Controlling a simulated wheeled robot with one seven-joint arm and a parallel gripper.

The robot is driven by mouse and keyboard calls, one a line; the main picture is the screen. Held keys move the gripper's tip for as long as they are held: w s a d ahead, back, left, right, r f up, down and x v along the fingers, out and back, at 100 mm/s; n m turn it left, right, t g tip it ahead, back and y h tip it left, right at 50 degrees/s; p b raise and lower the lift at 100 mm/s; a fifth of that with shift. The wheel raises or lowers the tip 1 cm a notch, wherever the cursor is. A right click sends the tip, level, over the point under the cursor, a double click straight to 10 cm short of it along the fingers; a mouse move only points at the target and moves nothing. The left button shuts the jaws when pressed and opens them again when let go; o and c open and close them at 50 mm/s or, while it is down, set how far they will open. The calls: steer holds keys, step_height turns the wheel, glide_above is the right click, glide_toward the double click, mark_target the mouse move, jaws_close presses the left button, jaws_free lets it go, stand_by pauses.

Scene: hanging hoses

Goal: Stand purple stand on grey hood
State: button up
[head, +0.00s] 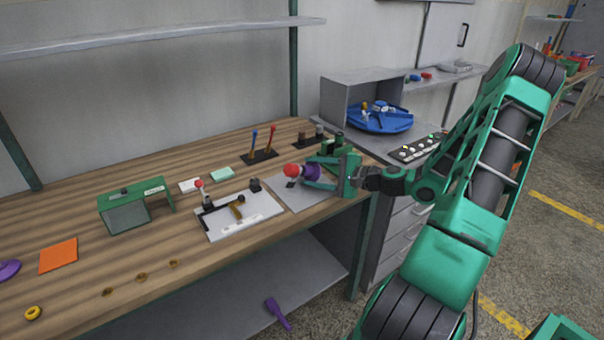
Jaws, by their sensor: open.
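A purple piece (311,172), which looks like the purple stand, is at the right end of the wooden bench. A red ball (291,170) shows right beside it, to its left. My gripper (318,175) is open, with its green fingers reaching left around the purple piece. The fingers hide part of it, and I cannot tell whether they touch it. The grey hood (345,98) is a box-like cover with a flat top, standing behind and to the right of my gripper. A blue round tray (380,117) sits partly under it.
A grey plate (297,199) lies below my gripper. A white board (240,217) with a lever and a red knob is left of it. A button panel (415,148) is to the right.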

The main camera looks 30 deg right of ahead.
steer(key=x, duration=0.2)
steer(key=shift+w+a, duration=0.15)
steer(key=shift+w, duration=0.15)
steer(key=c, duration=1.2)
jaws_close()
